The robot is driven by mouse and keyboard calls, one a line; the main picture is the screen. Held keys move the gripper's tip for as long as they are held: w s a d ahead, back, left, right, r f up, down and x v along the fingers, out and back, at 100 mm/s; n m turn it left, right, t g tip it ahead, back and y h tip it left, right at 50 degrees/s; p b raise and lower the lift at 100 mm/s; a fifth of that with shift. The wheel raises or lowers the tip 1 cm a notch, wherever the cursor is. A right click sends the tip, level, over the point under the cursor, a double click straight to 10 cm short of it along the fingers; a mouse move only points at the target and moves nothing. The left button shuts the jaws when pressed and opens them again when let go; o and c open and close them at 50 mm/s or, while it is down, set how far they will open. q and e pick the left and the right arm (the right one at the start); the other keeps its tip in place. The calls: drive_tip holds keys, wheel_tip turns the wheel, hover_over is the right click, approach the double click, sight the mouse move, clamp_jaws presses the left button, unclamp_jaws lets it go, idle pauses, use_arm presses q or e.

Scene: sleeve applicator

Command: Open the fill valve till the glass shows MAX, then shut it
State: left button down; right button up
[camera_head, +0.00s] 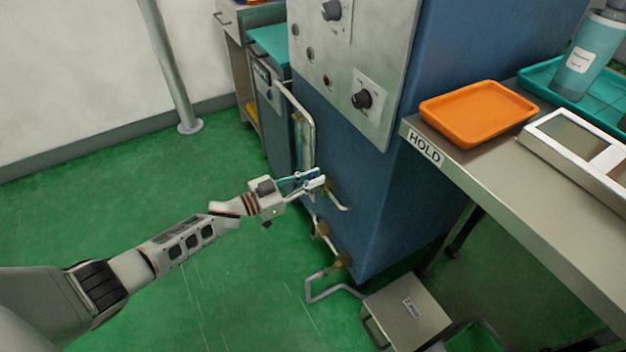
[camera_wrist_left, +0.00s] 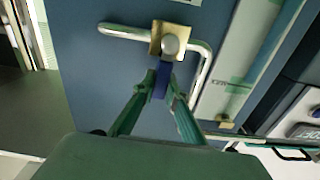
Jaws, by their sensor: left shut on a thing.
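The fill valve has a brass body (camera_wrist_left: 172,40) with a round pale hub and a blue lever (camera_wrist_left: 161,80) in the left wrist view. My left gripper (camera_head: 316,181) is shut on the blue lever, at the side of the blue cabinet. Its two green fingers (camera_wrist_left: 162,98) meet around the lever in the wrist view. The sight glass (camera_head: 299,142) is an upright narrow strip behind a metal guard, above the gripper. It seems to be the pale strip (camera_wrist_left: 238,62) right of the valve in the wrist view. Its level and marks are too small to read. My right gripper is out of view.
The blue cabinet (camera_head: 385,210) carries a grey knob panel (camera_head: 352,60). A steel bench (camera_head: 500,190) marked HOLD stands at right with an orange tray (camera_head: 478,112). Bent pipes (camera_head: 330,285) and a low metal box (camera_head: 406,308) are below. Green floor at left is clear.

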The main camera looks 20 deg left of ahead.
use_arm(q)
drive_tip(key=shift+w+a+n, duration=0.1)
drive_tip(key=shift+a+n, duration=0.05)
drive_tip(key=shift+n, duration=0.15)
drive_tip(key=c, duration=2)
unclamp_jaws()
drive_tip(key=shift+s+a, duration=0.3)
drive_tip(key=shift+s, duration=0.05)
drive_tip(key=v, duration=1.1)
